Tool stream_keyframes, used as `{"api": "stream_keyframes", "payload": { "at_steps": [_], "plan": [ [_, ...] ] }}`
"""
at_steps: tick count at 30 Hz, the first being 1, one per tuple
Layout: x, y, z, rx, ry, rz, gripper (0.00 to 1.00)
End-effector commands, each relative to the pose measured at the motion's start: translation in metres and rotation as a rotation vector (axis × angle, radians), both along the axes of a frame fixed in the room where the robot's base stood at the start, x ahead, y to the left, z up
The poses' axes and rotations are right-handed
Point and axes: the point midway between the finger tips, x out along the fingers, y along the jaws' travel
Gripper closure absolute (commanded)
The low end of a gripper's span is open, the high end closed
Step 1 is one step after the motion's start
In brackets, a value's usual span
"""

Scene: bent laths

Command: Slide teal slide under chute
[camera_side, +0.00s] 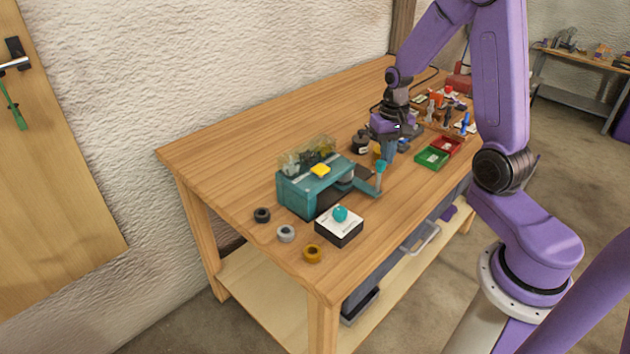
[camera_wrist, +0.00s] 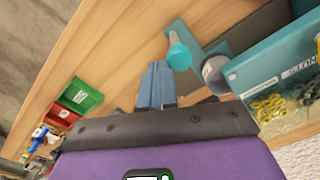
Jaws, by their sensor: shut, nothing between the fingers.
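A teal dispenser box (camera_side: 300,196) stands on the table, with clear bins of small parts on top and a yellow patch. Its teal slide (camera_side: 368,189) sticks out on the right and carries an upright round teal knob (camera_side: 381,166). In the wrist view the knob (camera_wrist: 179,52) stands on the slide plate (camera_wrist: 185,33). Beside it is a grey round spout (camera_wrist: 215,72), perhaps the chute, at the box front. My gripper (camera_side: 387,158) points down just beyond the knob. Its fingers (camera_wrist: 158,68) are shut and empty close beside the knob; I cannot tell whether they touch it.
A black-and-white box with a teal button (camera_side: 340,214) stands in front of the dispenser. Grey (camera_side: 286,233), black and ochre (camera_side: 312,254) rings lie near the front corner. Green (camera_side: 431,158) and red trays lie to the right, with small tools behind. The far left tabletop is clear.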

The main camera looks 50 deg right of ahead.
Motion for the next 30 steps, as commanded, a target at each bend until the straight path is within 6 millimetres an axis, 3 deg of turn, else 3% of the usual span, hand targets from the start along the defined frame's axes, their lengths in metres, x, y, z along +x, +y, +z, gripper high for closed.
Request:
{"api": "stream_keyframes", "payload": {
  "at_steps": [30],
  "plan": [
    [0.0,0.031,0.0,0.0,-0.001,0.002,1.0]
  ]
}}
